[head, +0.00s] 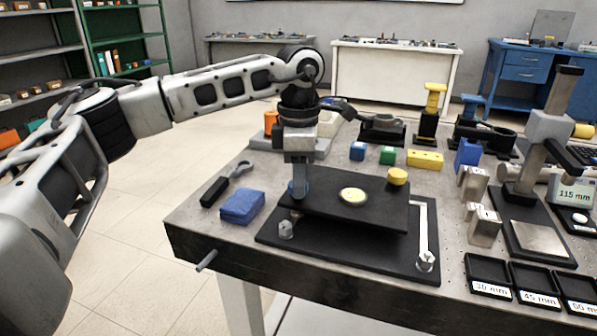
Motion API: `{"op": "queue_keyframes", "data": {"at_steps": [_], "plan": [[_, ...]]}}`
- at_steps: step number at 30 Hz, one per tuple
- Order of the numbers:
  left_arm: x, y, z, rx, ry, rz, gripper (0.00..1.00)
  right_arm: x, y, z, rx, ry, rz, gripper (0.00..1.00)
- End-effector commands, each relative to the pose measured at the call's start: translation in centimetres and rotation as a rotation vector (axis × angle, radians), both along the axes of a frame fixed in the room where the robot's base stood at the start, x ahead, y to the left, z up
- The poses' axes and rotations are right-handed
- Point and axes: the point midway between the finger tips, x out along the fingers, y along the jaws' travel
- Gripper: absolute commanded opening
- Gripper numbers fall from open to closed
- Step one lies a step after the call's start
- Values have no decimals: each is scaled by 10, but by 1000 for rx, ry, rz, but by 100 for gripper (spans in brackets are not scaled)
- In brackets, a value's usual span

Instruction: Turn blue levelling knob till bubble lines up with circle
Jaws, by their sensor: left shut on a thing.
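The black levelling plate (330,205) sits raised over a wider black base (345,252) near the front of the table. The round bubble level (353,195) is a pale disc in the plate's top; the bubble inside it is too small to make out. The blue levelling knob (298,189) is at the plate's left corner, mostly covered by my gripper. My left gripper (299,180) points straight down and is shut on the blue knob. A yellow knob (397,176) stands at the plate's back right corner. My right gripper does not show.
Metal blocks (483,225), a gauge stand (540,150) and labelled black trays (488,275) are on the right.

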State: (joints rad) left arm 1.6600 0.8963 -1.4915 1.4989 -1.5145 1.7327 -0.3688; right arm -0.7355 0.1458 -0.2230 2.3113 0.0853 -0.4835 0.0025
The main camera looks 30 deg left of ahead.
Motion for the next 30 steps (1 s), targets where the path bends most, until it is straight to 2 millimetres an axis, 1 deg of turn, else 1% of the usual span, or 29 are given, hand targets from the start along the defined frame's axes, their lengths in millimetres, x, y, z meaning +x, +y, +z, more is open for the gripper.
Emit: {"op": "queue_keyframes", "data": {"at_steps": [6,14,24,30], "plan": [[0,0,2,3,0,208,11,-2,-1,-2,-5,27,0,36],[0,0,3,9,-5,455,11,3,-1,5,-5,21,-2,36],[1,1,4,16,-10,778,11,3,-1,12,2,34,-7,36],[1,1,4,19,-14,969,11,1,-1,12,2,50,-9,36]]}}
